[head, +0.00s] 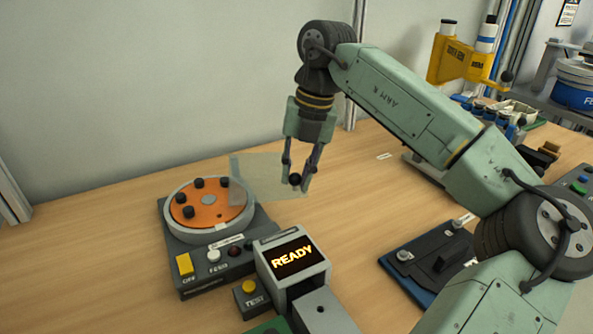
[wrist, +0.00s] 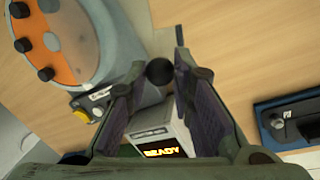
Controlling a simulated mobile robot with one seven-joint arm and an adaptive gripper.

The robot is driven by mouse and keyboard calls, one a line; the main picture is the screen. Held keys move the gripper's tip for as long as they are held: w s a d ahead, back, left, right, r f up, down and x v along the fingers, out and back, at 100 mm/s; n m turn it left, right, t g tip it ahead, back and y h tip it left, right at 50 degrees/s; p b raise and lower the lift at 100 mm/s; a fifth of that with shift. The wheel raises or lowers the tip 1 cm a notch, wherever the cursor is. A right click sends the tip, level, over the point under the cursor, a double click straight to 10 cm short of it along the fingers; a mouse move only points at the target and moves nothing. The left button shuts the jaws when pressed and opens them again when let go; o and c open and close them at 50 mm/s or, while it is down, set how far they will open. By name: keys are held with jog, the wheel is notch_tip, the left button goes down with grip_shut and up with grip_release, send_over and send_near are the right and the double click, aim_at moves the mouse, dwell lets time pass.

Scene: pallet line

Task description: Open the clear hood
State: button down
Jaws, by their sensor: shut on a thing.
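The clear hood (head: 258,175) is a faint see-through sheet at the right of the round feeder with the orange disc (head: 207,203). Part of it overlaps the feeder's right rim in the head view, and it reaches right to my gripper. My gripper (head: 299,181) points down and is shut on a round black knob (head: 295,179) at the hood's right end. The knob also shows between the fingertips in the wrist view (wrist: 160,72). The hood's hinge and exact tilt are hard to make out.
The feeder's base carries a yellow OFF switch (head: 184,264). A grey box with a READY screen (head: 294,256) and a TEST button (head: 249,287) stand in front. A dark blue fixture (head: 430,258) lies to the right. Bare wooden table lies behind the feeder.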

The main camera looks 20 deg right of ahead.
jog(key=c, duration=1.4)
grip_release()
notch_tip(320, 180, up, 12)
jog(key=d, duration=0.2)
jog(key=shift+s, duration=0.35)
jog(key=shift+d+f, duration=0.1)
jog(key=shift+f, duration=0.05)
